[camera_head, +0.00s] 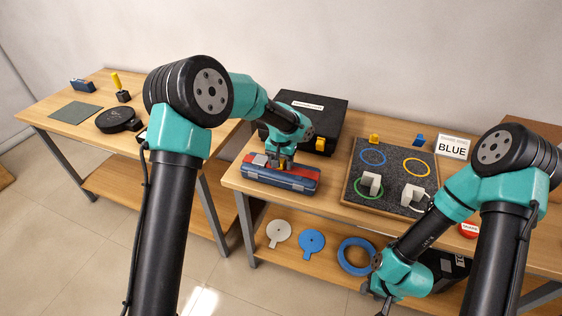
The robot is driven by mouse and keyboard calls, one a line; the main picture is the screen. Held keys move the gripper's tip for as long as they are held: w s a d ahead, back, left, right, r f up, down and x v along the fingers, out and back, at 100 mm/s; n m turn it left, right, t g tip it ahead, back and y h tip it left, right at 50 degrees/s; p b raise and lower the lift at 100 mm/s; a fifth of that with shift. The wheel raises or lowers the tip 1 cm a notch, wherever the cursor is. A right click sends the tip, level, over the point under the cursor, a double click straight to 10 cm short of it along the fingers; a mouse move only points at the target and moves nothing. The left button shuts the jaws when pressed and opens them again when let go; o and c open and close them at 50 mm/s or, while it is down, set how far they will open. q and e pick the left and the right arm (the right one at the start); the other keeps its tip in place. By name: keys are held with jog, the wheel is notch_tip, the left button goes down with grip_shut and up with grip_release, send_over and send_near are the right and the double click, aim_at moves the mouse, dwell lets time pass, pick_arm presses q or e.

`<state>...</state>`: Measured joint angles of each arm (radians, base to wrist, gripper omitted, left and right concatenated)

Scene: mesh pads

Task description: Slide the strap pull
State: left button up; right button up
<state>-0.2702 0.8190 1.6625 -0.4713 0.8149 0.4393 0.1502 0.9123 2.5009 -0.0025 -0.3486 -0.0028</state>
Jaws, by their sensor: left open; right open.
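A long low case (291,183), blue with red on top, lies near the front edge of the right-hand table. My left gripper (279,164) is open and points down right over the left half of the case's top. Whether it touches the case I cannot tell. A strap pull cannot be made out clearly; the gripper covers part of the case top. My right gripper (383,303) is open, low in front of the table, away from the case, and partly cut by the bottom edge.
A black box (318,110) with a yellow latch stands behind the case. Right of it, a grey board (385,205) carries coloured rings and white blocks. A "BLUE" card (453,147) stands behind. Discs and a blue ring (343,257) lie on the lower shelf.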

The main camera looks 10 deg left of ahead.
pick_arm(q)
jog(key=shift+c, duration=0.4)
grip_shut()
jog(key=shift+a, duration=0.1)
